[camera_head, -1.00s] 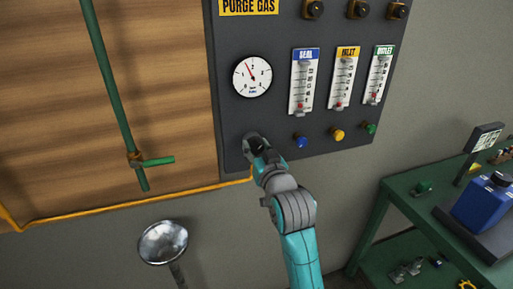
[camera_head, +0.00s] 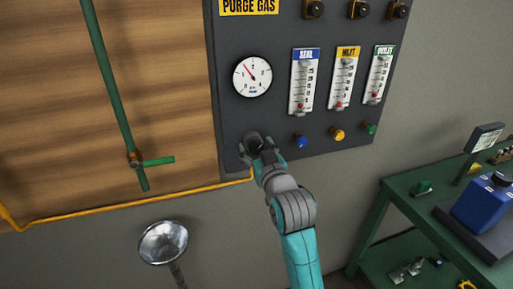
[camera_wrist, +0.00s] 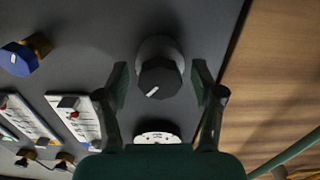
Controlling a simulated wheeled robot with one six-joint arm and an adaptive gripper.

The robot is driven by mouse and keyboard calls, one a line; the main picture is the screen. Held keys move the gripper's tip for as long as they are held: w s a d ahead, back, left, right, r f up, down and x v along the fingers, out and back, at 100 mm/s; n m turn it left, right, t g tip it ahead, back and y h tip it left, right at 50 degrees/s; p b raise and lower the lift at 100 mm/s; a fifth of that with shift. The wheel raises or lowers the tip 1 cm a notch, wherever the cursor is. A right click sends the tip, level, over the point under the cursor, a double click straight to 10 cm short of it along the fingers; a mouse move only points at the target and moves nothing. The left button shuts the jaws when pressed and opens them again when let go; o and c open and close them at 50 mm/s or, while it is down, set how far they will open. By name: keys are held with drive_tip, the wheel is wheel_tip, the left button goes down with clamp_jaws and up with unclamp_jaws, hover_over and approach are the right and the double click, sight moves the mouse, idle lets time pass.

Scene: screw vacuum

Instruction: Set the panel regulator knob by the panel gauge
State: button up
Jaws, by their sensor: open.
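The purge gas panel (camera_head: 290,20) is a dark board on the wall. Its round white gauge (camera_head: 252,76) has a red needle pointing up and left of centre; the gauge shows only partly in the wrist view (camera_wrist: 157,137). The regulator knob (camera_wrist: 160,78) is black and faceted with a white mark pointing down-left in the wrist view. In the head view the knob (camera_head: 254,141) is partly hidden by my gripper. My gripper (camera_wrist: 160,88) is open, with one finger on each side of the knob and a visible gap on both sides.
Blue (camera_head: 300,141), yellow (camera_head: 337,134) and green (camera_head: 370,128) knobs sit right of the regulator, below three flowmeters (camera_head: 304,80). A green pipe (camera_head: 112,90) with a valve runs at the left. A green bench (camera_head: 405,190) stands at the right.

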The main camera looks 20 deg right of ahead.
drive_tip(key=s, duration=1.2)
drive_tip(key=shift+f, duration=0.1)
drive_tip(key=s+f+g, duration=0.2)
drive_tip(key=s+f, duration=1.5)
drive_tip(key=f, duration=0.3)
drive_tip(key=s+f, duration=0.2)
drive_tip(key=s, duration=1)
drive_tip(key=s+f+g, duration=0.1)
drive_tip(key=s+f, duration=0.1)
drive_tip(key=s, duration=1)
drive_tip(key=shift+s+f+m, duration=0.2)
drive_tip(key=shift+s+m, duration=0.05)
drive_tip(key=shift+m, duration=0.15)
